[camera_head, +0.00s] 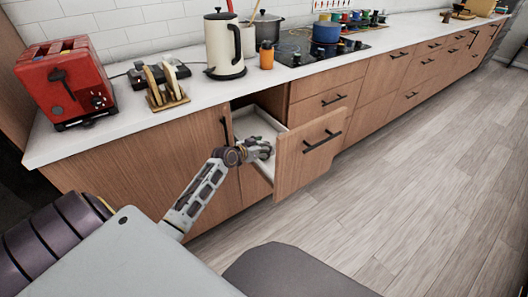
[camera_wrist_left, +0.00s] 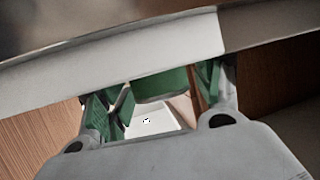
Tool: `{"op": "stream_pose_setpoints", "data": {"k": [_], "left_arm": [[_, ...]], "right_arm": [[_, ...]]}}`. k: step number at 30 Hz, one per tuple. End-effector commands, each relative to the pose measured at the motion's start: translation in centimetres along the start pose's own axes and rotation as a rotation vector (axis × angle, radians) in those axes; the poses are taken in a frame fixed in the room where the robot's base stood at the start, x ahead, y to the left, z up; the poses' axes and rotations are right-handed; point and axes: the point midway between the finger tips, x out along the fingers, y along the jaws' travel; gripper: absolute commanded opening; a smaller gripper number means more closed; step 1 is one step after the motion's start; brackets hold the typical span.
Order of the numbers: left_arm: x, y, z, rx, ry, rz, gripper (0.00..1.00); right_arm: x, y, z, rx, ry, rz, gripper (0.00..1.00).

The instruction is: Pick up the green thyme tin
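My left gripper (camera_head: 262,149) reaches into the open drawer (camera_head: 254,126), behind its wooden front, in the head view. In the left wrist view the gripper (camera_wrist_left: 158,98) has its fingers spread apart, with green surfaces along them. A green curved shape (camera_wrist_left: 160,84) shows between and beyond the fingers, partly hidden by a pale drawer edge; it looks like the green tin, but no label can be read. I cannot tell whether the fingers touch it. No tin shows in the head view. My right gripper is in neither view.
The drawer front (camera_head: 312,150) stands out from the cabinets. On the counter above are a red toaster (camera_head: 66,82), a toast rack (camera_head: 166,90), a cream kettle (camera_head: 224,45), an orange-brown jar (camera_head: 266,56) and a blue pot (camera_head: 326,32). The floor (camera_head: 420,190) on the right is clear.

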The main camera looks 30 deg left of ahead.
Motion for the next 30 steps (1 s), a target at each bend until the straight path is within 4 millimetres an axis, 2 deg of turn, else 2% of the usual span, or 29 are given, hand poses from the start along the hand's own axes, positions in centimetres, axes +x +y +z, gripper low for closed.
{"op": "stream_pose_setpoints", "data": {"k": [1,9,20,26,30], "left_arm": [[0.0,0.0,0.0,0.000,0.000,0.000,0.55],[0.0,0.0,0.0,0.000,0.000,0.000,0.22],[-0.2,0.0,-0.4,0.001,0.001,0.000,0.22],[-0.8,0.0,-2.0,0.001,0.002,0.000,0.22],[-1.6,0.0,-3.9,0.003,0.003,0.000,0.22]], "right_arm": [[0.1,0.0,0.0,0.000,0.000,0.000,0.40],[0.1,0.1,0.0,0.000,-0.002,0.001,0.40],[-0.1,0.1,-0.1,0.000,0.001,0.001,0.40],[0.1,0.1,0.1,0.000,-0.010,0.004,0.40],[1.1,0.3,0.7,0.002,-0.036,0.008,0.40]]}}
